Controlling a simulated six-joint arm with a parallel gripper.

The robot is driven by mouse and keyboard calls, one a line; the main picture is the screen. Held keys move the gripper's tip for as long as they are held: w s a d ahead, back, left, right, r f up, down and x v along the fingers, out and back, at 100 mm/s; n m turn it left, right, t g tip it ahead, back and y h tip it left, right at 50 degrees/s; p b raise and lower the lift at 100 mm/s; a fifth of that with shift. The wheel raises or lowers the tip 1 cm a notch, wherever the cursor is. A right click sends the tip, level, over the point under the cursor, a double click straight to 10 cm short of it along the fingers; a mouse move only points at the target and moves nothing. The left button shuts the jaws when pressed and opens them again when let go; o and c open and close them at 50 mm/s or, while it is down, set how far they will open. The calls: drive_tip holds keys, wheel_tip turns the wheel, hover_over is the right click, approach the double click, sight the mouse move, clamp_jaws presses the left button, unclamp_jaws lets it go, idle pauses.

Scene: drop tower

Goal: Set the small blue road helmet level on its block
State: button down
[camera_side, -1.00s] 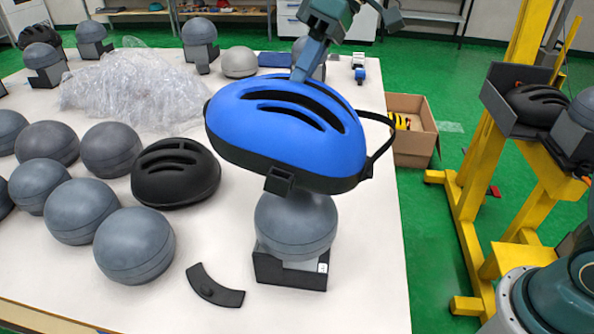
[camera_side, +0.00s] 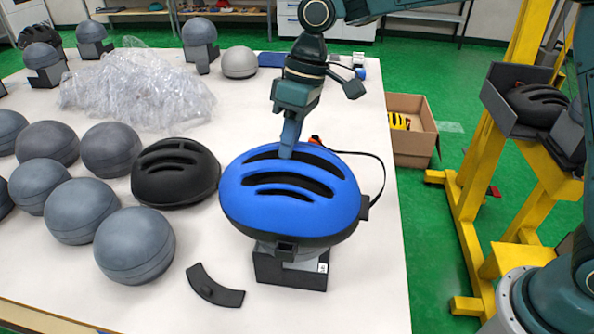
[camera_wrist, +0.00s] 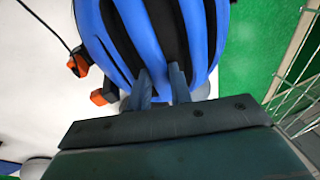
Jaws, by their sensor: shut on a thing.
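The blue road helmet (camera_side: 290,196) with black vent slots sits over the grey headform on its dark block (camera_side: 290,267), near the table's front right. Only a little grey shows under the rim; the rest of the headform is hidden. The helmet looks near level, though its exact seating is hidden. My gripper (camera_side: 287,150) is above the helmet, pointing down, shut on the shell between the vents. In the wrist view both fingers (camera_wrist: 160,88) reach into the helmet's (camera_wrist: 203,45) vent area. A black strap with an orange buckle (camera_wrist: 77,62) hangs off one side.
A black helmet (camera_side: 175,172) lies just left, with several grey balls (camera_side: 134,245) beyond it. A curved dark piece (camera_side: 214,286) lies in front. Crumpled clear plastic (camera_side: 138,90) is behind. A cardboard box (camera_side: 410,145) stands past the table's right edge.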

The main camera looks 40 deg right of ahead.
sight(287, 183)
drive_tip(key=shift+f, duration=0.1)
drive_tip(key=shift+f, duration=2.9)
drive_tip(key=c, duration=1.2)
unclamp_jaws()
drive_tip(key=c, duration=0.3)
drive_tip(key=shift+c, duration=0.2)
drive_tip(key=shift+r, duration=1.2)
drive_tip(key=shift+r, duration=2.4)
